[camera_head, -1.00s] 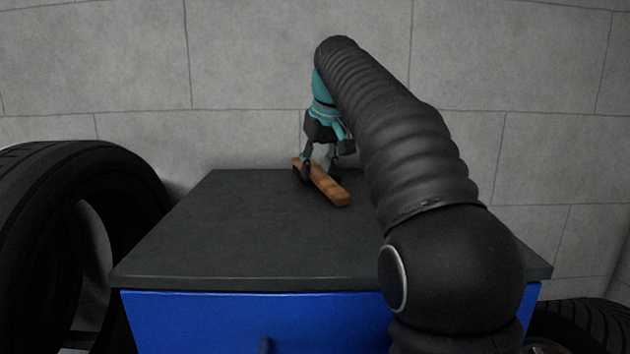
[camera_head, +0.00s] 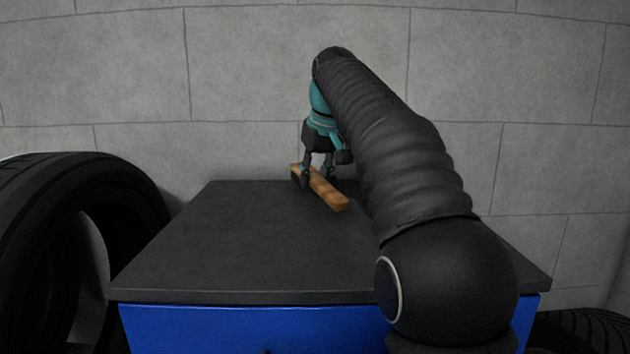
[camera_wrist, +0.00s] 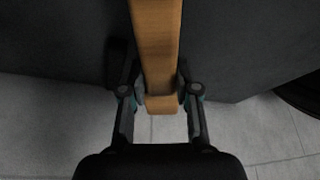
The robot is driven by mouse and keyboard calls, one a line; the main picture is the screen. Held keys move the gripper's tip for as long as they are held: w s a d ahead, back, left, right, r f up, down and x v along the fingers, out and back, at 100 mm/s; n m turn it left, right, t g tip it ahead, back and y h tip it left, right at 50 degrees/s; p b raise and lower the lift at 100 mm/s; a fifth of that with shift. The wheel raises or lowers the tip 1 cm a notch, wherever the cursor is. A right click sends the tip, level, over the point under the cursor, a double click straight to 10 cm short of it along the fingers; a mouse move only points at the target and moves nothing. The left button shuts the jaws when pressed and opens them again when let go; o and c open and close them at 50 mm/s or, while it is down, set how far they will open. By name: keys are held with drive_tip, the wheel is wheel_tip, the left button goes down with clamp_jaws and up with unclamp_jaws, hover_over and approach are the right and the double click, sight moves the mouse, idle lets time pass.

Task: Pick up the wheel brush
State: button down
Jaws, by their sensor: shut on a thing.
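The wheel brush (camera_head: 326,191) has a long light-brown wooden body and lies slantwise near the back of the dark cabinet top (camera_head: 230,240). It appears held slightly above the top, though the gap is hard to judge. My gripper (camera_head: 317,177) points down and is shut on the brush near its far end. In the wrist view the brush (camera_wrist: 157,40) runs up from between the two fingers of my gripper (camera_wrist: 160,98). Its bristles are hard to make out.
The cabinet has a blue front (camera_head: 250,328). A large black tyre (camera_head: 35,215) stands at the left, and another tyre (camera_head: 585,330) is low at the right. A grey block wall (camera_head: 250,80) is behind. The rest of the cabinet top is clear.

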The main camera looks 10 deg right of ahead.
sight(315, 175)
wheel_tip(315, 175, up, 4)
drive_tip(key=shift+f+p, duration=0.25)
drive_tip(key=shift+p, duration=0.45)
drive_tip(key=s+d+r, duration=0.6)
drive_tip(key=s+d, duration=0.2)
drive_tip(key=shift+d+r, duration=0.15)
drive_tip(key=shift+d, duration=0.1)
drive_tip(key=c, duration=1.5)
unclamp_jaws()
drive_tip(key=c, duration=0.4)
drive_tip(key=shift+o, duration=0.2)
